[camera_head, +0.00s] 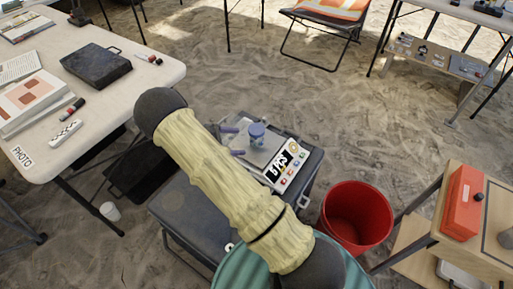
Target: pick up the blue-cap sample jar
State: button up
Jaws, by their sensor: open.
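The blue-cap sample jar (257,133) stands upright on the plate of a white scale (268,165) with a dark display and coloured buttons. My gripper (236,140) is just left of the jar in the picture. Its two bluish fingertips show past the edge of my arm, apart from each other, with nothing seen between them. The rest of the gripper is hidden behind my pale yellow arm sleeve. I cannot tell how near in depth the fingers are to the jar.
The scale rests on a dark case or bench (185,213). A red bucket (357,222) stands to its right, and a stand with an orange box (462,203) beyond. A white table (150,95) with a black case (97,65) is at left. Open sand lies behind.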

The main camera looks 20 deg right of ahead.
jog(key=w+a+f+n+t+h+b, duration=0.4)
jog(key=f, duration=0.5)
jog(key=shift+w+a, duration=0.15)
jog(key=shift+w, duration=0.15)
jog(key=b, duration=0.2)
send_near(260, 133)
jog(key=w+d+f, duration=0.1)
jog(key=d, duration=0.1)
jog(key=w+d+f, duration=0.1)
jog(key=d, duration=0.1)
jog(key=w+d+f, duration=0.1)
jog(key=w+d, duration=0.1)
jog(key=shift+f, duration=0.35)
jog(key=shift+d, duration=0.15)
jog(key=d, duration=0.2)
jog(key=d+b, duration=0.1)
jog(key=d, duration=0.2)
jog(key=shift+w, duration=0.25)
jog(key=shift+r, duration=0.1)
